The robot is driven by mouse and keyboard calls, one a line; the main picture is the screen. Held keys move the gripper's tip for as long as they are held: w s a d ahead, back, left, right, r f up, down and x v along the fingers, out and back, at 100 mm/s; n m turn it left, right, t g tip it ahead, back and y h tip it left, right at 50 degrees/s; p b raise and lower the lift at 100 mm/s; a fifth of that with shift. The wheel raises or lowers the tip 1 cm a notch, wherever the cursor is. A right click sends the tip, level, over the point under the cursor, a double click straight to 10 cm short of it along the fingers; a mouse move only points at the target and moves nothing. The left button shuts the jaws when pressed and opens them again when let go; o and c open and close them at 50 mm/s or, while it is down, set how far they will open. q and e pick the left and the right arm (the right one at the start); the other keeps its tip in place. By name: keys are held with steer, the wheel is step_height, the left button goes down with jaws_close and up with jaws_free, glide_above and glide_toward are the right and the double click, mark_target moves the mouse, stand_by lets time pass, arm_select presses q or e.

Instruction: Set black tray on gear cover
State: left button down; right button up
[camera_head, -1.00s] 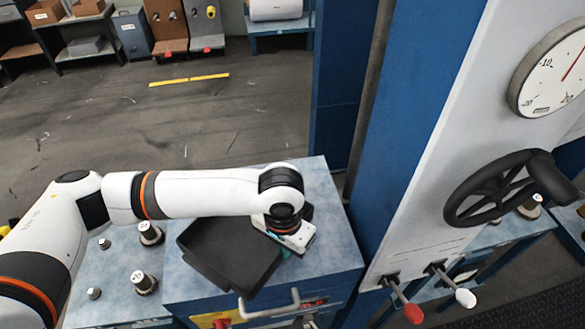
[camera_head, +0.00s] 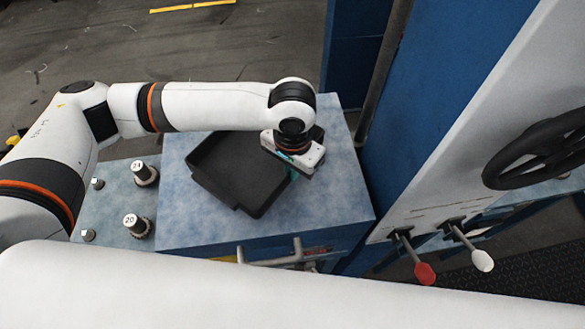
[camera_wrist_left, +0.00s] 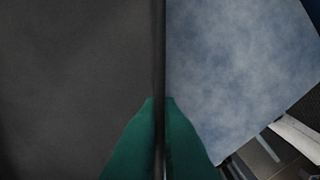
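The black tray (camera_head: 235,175) is a shallow, open, empty tray, turned at an angle over the blue mottled top of a box-shaped housing, which I take as the gear cover (camera_head: 335,200). It appears to lie flat there, but I cannot tell if it touches fully. My left gripper (camera_head: 294,173) is at the tray's right side. In the left wrist view its green fingers (camera_wrist_left: 160,105) are shut on the tray's thin wall, one on each side. The tray floor fills the left of that view and the blue top the right. My right gripper is out of view.
Metal knobs (camera_head: 136,226) stand on a lower blue surface at the left. A grey handle (camera_head: 270,255) is on the front. A blue column (camera_head: 420,120), a black handwheel (camera_head: 540,150) and red and white levers (camera_head: 425,272) are at the right.

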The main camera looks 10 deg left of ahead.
arm_select(q)
steer(key=shift+f, duration=0.25)
steer(key=shift+r, duration=0.1)
steer(key=shift+f, duration=0.5)
steer(key=c, duration=1.5)
jaws_free()
steer(key=shift+c, duration=0.2)
step_height(320, 180, up, 12)
steer(key=b, duration=0.2)
